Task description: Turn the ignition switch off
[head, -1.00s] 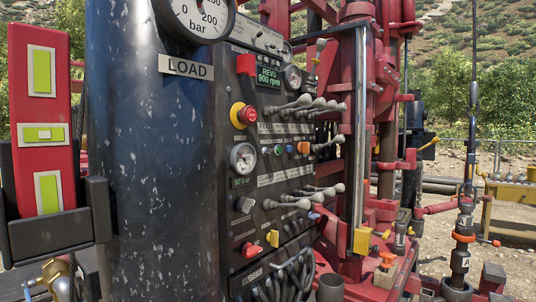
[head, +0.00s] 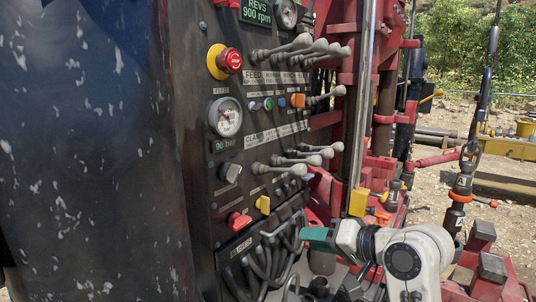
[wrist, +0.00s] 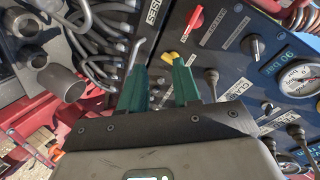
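The dark control panel (head: 262,142) carries several switches, and I cannot read which label is the ignition's. A grey rotary knob (head: 230,172), a yellow knob (head: 262,205) and a red knob (head: 238,221) sit on its lower part. In the wrist view the red knob (wrist: 193,22) is at the top, the dark rotary knob (wrist: 252,46) is at right, and the yellow knob (wrist: 171,57) shows near the right fingertip. My gripper (head: 312,238) is at the panel's lower right. Its green fingers (wrist: 160,66) are apart, with nothing seen held.
Grey-tipped levers (head: 300,165) stick out of the panel above my gripper. Grey hoses (head: 270,255) hang below the knobs. A red emergency stop (head: 230,60) and a gauge (head: 226,117) sit higher. A red rig frame and yellow block (head: 359,202) stand at right.

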